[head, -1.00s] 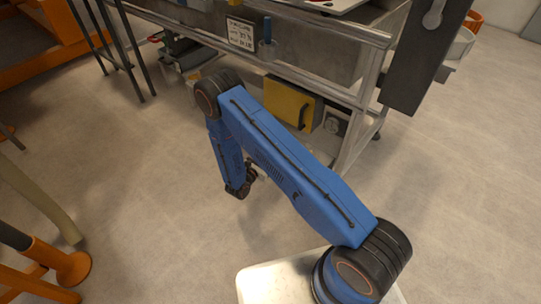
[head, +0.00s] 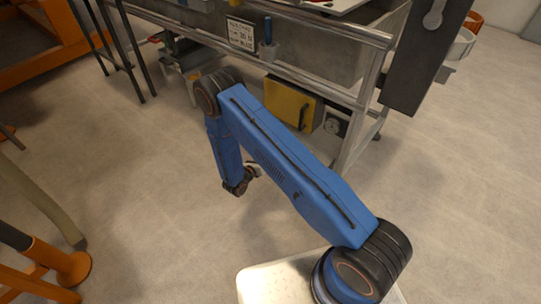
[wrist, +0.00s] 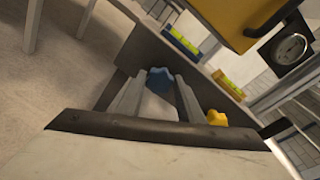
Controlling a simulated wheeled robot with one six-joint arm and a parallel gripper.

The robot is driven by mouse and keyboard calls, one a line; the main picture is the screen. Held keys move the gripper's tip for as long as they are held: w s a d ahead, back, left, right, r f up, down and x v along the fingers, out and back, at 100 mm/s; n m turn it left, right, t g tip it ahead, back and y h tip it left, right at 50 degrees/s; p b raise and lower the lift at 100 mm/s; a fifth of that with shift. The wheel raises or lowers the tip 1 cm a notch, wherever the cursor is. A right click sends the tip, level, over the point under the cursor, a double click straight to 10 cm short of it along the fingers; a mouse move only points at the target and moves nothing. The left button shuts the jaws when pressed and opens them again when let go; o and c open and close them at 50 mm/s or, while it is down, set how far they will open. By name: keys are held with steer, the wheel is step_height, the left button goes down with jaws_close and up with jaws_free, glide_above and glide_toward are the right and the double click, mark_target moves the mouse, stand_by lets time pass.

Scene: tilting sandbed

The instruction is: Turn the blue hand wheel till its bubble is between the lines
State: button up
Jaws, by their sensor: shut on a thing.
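The blue hand wheel (wrist: 160,82) shows in the wrist view, lobed, between the fingertips of my gripper (wrist: 159,84). My gripper is shut on it, with a grey finger on each side. A blue-framed level (wrist: 182,43) with a yellow-green vial lies up and right of the wheel. Its bubble and lines are too small to make out. A yellow hand wheel (wrist: 216,118) and a yellow-framed level (wrist: 229,85) sit farther right. In the head view the gripper and the blue wheel cannot be made out by my arm.
A yellow box (head: 291,103) hangs under the metal sandbed frame (head: 340,32), beside a round dial (head: 334,126). In the wrist view the yellow box (wrist: 240,20) is close above the levels. An orange stand (head: 66,266) is at lower left. Open floor lies right.

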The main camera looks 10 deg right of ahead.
steer(key=shift+a, duration=0.1)
stand_by(0.3)
steer(key=o, duration=1.1)
steer(key=shift+c, duration=0.2)
steer(key=v, duration=1.7)
steer(key=shift+a, duration=0.2)
